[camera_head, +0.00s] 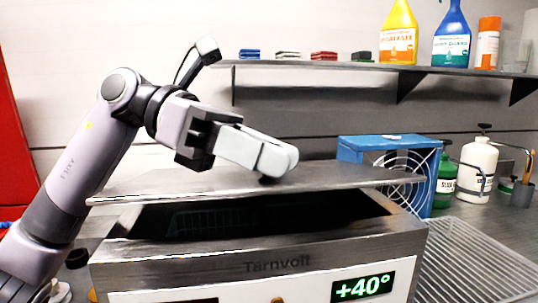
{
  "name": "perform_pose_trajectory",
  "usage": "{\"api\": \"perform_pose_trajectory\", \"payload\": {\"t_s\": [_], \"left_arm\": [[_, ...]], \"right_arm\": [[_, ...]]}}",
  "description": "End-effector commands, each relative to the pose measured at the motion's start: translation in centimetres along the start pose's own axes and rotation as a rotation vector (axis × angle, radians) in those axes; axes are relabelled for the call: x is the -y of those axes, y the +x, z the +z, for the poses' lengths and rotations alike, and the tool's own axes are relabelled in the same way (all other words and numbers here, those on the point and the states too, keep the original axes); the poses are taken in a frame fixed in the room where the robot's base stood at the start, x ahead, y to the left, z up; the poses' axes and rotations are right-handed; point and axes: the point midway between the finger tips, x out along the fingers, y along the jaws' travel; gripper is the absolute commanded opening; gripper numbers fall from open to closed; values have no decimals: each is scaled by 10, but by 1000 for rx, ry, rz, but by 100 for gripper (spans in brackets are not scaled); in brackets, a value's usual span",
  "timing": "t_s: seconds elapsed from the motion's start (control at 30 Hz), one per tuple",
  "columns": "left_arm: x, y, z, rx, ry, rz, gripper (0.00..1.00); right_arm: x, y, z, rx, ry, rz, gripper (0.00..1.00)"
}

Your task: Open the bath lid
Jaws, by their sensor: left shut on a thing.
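The bath (262,254) is a steel tank marked "Tarnvolt" with a green "+40°" display, at the lower middle of the head view. Its flat grey lid (335,176) is raised above the rim, with a dark gap showing the inside and a mesh basket (205,221). My left gripper (272,160) is over the lid's middle, shut on the lid's small dark knob (267,180), which is mostly hidden by the fingers. My right gripper is not in view.
A blue fan box (365,143) stands behind the lid's right end. A wire rack (470,262) lies to the right of the bath. A white jug (477,170) and green bottle stand behind. A wall shelf (300,64) holds several bottles.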

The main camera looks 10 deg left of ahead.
Motion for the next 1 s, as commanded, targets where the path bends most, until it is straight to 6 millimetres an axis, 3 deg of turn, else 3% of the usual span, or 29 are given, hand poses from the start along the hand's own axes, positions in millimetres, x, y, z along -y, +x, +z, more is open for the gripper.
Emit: {"api": "perform_pose_trajectory", "payload": {"t_s": [0.03, 0.13, 0.4, 1.0], "left_arm": [[-1, -7, 14, 18, -35, -11, 0], [-4, -14, 27, 52, -100, -38, 0], [-17, -30, 52, 129, -248, -100, 0], [-28, -42, 64, 184, -350, -144, 0]], "right_arm": [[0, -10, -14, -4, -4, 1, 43], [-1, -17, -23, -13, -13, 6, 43], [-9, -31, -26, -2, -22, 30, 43], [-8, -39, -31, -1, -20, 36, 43]]}}
